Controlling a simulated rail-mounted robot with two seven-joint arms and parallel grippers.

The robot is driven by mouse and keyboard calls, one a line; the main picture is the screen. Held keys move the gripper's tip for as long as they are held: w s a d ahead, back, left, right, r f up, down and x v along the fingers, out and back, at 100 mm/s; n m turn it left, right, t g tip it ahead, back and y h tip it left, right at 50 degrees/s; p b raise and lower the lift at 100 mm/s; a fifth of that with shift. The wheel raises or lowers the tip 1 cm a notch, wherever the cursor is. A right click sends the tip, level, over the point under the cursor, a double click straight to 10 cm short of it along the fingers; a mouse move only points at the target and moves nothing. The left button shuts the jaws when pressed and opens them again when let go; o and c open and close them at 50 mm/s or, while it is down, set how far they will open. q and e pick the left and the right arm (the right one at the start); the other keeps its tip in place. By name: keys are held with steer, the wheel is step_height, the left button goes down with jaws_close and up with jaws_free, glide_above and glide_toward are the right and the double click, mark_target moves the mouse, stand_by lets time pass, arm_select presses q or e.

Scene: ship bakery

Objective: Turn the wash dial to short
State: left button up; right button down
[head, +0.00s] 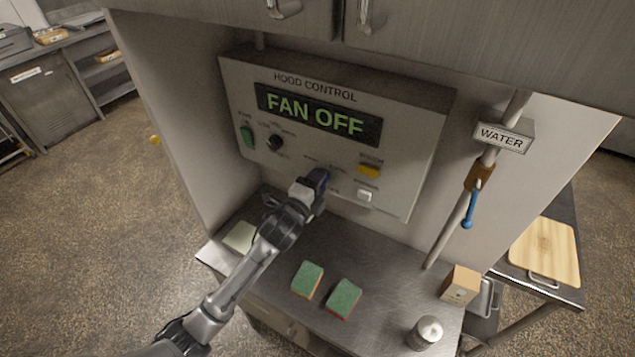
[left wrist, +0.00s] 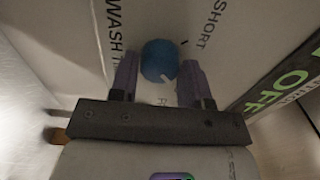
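The wash dial is a round blue knob (left wrist: 158,60) on the pale control panel in the left wrist view. The word SHORT (left wrist: 210,22) is printed to its upper right, and WASH lettering to its left. A pale mark shows near the dial's lower edge. My left gripper (left wrist: 158,75) has one dark finger on each side of the dial, apparently touching it. In the head view my left gripper (head: 318,180) is at the panel's lower middle and largely hides this dial. My right gripper is not in view.
The hood control panel (head: 235,85) reads FAN OFF. Two sponges (head: 308,279) (head: 343,298) lie on the counter below. A blue-handled water valve (head: 470,207) is at right.

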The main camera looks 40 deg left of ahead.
arm_select(q)
steer(key=c, duration=0.4)
steer(key=n+p, duration=1)
steer(key=n, duration=0.7)
steer(key=shift+n+p, duration=0.3)
steer(key=shift+c, duration=0.2)
steer(key=shift+n, duration=0.3)
steer(key=o, duration=0.9)
